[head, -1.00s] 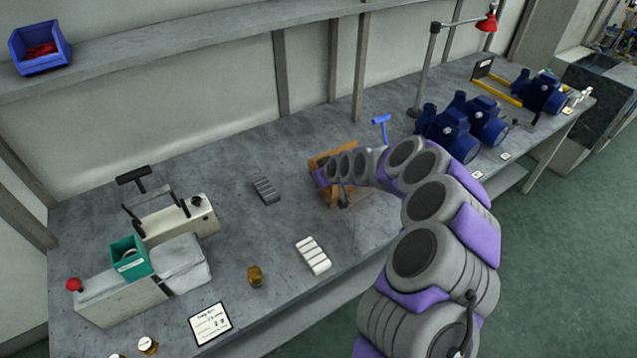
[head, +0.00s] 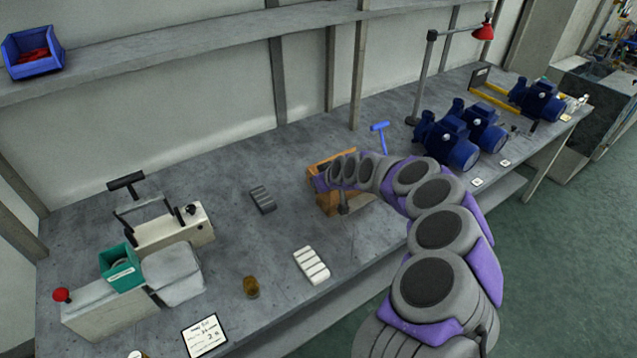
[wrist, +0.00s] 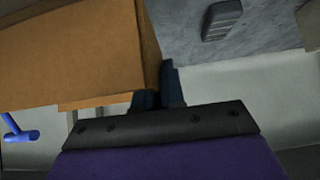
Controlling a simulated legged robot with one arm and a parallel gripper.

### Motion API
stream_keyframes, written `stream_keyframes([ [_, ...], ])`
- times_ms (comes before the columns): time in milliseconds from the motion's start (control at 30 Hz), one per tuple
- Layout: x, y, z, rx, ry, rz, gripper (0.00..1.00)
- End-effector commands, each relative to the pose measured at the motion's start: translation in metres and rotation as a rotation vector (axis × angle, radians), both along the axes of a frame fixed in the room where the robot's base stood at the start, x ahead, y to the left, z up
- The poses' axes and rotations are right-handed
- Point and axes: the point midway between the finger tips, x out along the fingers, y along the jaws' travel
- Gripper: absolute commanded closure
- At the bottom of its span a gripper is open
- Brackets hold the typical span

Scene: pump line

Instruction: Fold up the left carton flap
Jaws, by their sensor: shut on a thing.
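The open brown carton (head: 328,203) stands on the grey bench, partly hidden behind the end of my arm. In the wrist view a broad brown carton panel (wrist: 70,50) fills the upper left. My gripper (wrist: 160,88) is at the panel's right edge, its dark fingers close together and shut on the left carton flap (wrist: 149,45), of which only a narrow strip shows. The fingertips are partly hidden by the carton.
A dark grey ribbed block (head: 262,200) and a white ribbed block (head: 311,266) lie to the left. Blue pumps (head: 450,138) stand to the right.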

Motion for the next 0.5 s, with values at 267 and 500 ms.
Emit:
stream_keyframes([
  [267,0.0003,-0.0006,0.0022,0.000,-0.004,-0.002,0.70],
  [500,-0.0003,-0.0008,0.0027,0.001,-0.004,-0.001,0.70],
])
